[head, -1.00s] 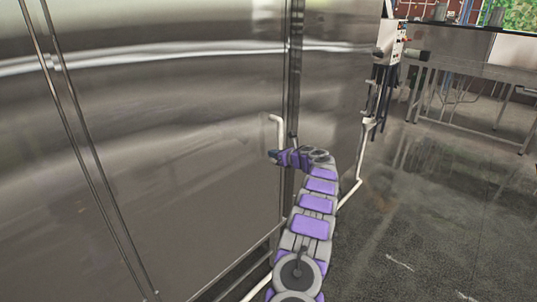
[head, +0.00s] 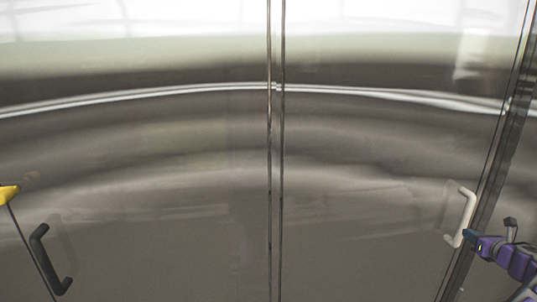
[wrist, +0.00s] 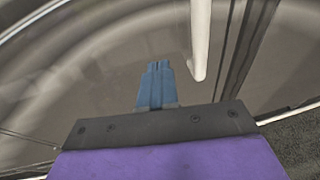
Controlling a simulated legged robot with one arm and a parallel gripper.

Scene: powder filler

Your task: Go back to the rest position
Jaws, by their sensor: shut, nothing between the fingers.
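My gripper (head: 470,234) is at the lower right of the head view, at the end of my purple and grey arm. Its blue fingers are together and empty in the wrist view (wrist: 158,70). A white door handle (head: 467,212) is just beside the fingertips, on the shiny metal panel. The handle also shows in the wrist view (wrist: 200,40), to the right of the fingers. I cannot tell whether the fingers touch it.
Large reflective metal doors (head: 150,200) fill the head view, with a vertical seam (head: 275,150) near the middle. A black handle (head: 45,258) is at the lower left, near a yellow part (head: 9,194) at the left edge. Dark floor (wrist: 300,140) shows at the right of the wrist view.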

